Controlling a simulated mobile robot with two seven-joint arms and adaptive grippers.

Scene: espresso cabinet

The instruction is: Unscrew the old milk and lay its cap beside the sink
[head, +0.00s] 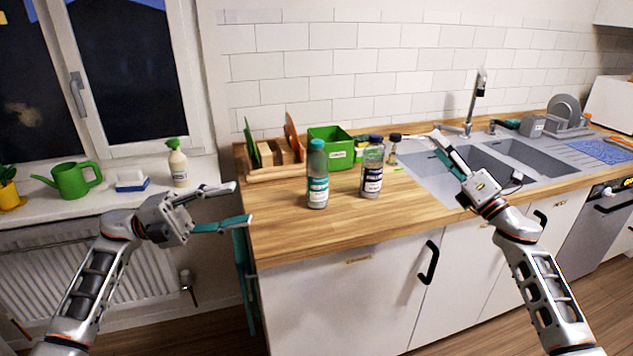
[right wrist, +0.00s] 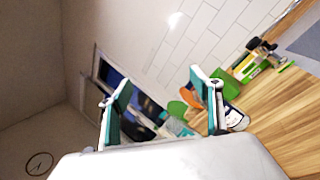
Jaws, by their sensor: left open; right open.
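Two bottles stand upright on the wooden counter (head: 285,228). One has a teal cap and teal label (head: 317,180); the other has a dark cap and dark label (head: 372,172). Both caps are on. I cannot read which label marks the old milk. The sink (head: 428,181) is grey, with two basins, right of the bottles. My left gripper (head: 242,203) is open and empty, left of the bottles near the counter's left end. My right gripper (head: 437,150) is open and empty above the sink, right of the bottles; its fingers also show in the right wrist view (right wrist: 163,100).
Behind the bottles are a green bin (head: 331,147) and a wooden rack with boards (head: 275,172). The faucet (head: 474,105) rises behind the sink. A watering can (head: 72,180) and soap bottle (head: 178,165) stand on the windowsill. The counter's front left is clear.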

